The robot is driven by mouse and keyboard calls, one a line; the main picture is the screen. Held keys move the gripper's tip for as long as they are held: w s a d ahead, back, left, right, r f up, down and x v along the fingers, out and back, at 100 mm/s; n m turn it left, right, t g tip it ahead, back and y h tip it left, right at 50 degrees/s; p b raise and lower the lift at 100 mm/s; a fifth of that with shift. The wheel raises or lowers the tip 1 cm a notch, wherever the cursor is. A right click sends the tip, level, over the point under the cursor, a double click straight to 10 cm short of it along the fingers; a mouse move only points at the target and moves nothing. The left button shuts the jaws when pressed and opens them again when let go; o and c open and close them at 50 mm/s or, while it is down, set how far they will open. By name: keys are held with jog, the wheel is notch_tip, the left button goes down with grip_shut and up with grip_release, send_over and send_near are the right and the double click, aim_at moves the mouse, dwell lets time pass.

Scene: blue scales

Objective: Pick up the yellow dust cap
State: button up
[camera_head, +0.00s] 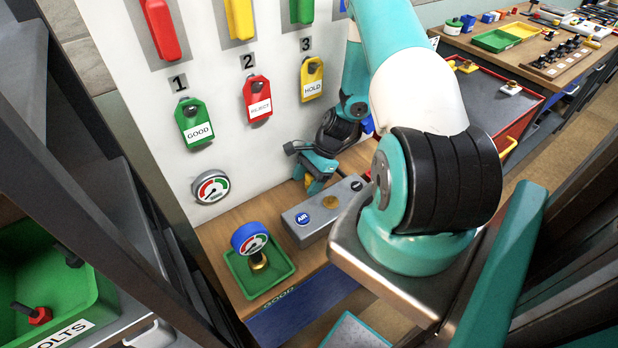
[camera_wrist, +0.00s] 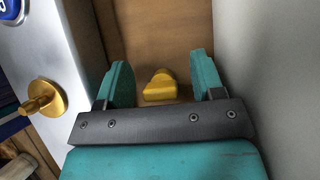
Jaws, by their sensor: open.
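The yellow dust cap (camera_wrist: 160,86) is a small wedge-like yellow piece on the brown wooden surface in the wrist view. My gripper (camera_wrist: 160,62) is open, with one teal finger on each side of the cap and a visible gap on both sides. The cap lies between the fingers, near the dark palm bar. I cannot tell the height gap between fingers and wood. In the head view my gripper (camera_head: 314,172) is low over the bench by the white panel, and it hides most of what is under it.
A grey AIR box (camera_head: 311,217) with a brass fitting (camera_wrist: 42,97) stands close on the left in the wrist view. The white panel (camera_head: 225,160) rises behind the bench, with coloured tags hanging on it. A green tray (camera_head: 277,283) holds a gauge (camera_head: 250,238).

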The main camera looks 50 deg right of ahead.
jog(key=shift+a+f, duration=0.1)
jog(key=shift+f, duration=0.05)
jog(key=shift+c, duration=0.3)
jog(key=c, duration=0.9)
jog(key=shift+c, duration=0.2)
